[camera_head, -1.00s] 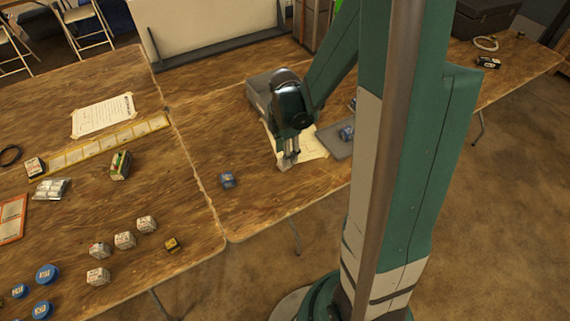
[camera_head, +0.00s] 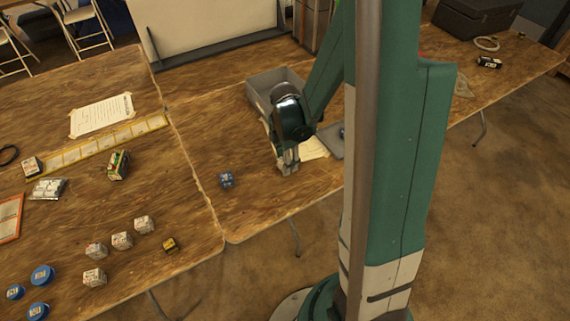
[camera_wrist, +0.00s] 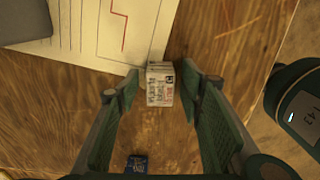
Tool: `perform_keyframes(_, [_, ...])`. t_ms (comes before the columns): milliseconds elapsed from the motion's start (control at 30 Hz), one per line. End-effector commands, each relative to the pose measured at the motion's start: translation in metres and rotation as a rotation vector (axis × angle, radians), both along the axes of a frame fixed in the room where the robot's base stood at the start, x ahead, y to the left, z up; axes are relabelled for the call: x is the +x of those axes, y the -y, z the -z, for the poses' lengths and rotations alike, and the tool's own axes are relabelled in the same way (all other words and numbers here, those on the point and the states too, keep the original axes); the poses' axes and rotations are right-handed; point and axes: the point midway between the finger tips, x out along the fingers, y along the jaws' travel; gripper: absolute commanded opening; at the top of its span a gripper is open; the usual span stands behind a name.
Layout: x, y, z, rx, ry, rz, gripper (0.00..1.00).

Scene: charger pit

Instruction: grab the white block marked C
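A white block (camera_wrist: 160,86) with small black and red print lies on the wood between my fingers in the wrist view. I cannot read a clear C on it. My gripper (camera_wrist: 160,78) is open, with a finger on each side of the block and a narrow gap showing on both sides. In the head view my gripper (camera_head: 287,170) is low over the table by the paper sheet, and the block there is mostly hidden by it. Several other white printed blocks, such as one white block (camera_head: 144,224), stand on the left table, far from my gripper.
A small blue block (camera_head: 226,179) lies left of my gripper; it also shows in the wrist view (camera_wrist: 136,163). A paper sheet (camera_wrist: 120,35) lies beyond the white block. A grey bin (camera_head: 262,84) stands behind my arm. Blue round lids (camera_head: 42,275) lie at far left.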

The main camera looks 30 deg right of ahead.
Motion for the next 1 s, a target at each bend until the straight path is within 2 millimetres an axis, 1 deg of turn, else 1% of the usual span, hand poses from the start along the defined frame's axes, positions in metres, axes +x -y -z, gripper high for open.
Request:
perform_keyframes(467, [0.0,0.0,-0.0005,0.0,0.0,0.0,0.38])
perform_keyframes(600, [0.0,0.0,-0.0005,0.0,0.0,0.0,0.19])
perform_keyframes(700, [0.0,0.0,-0.0005,0.0,0.0,0.0,0.08])
perform_keyframes(1000, [0.0,0.0,-0.001,0.0,0.0,0.0,0.08])
